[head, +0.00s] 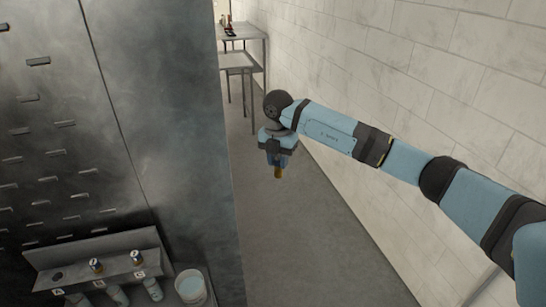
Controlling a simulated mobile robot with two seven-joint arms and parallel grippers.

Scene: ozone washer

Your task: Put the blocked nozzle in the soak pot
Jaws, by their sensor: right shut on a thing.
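My right gripper (278,163) hangs in the middle of the head view, pointing down. It is shut on a small brass-coloured nozzle (279,174), which sticks out below the fingers. The nozzle is held in the air over the grey floor, to the right of the metal panel. A white round pot (206,299) with pale bluish contents, likely the soak pot, stands at the lower left, well apart from the gripper. My left gripper is not in view.
Left of the pot, a metal shelf (115,268) holds two small nozzles (96,265) (136,258) and a dark hole. Labelled cylinders hang below. A tall slotted metal panel (160,100) fills the left. Metal tables (240,62) stand far back. The floor (300,240) is clear.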

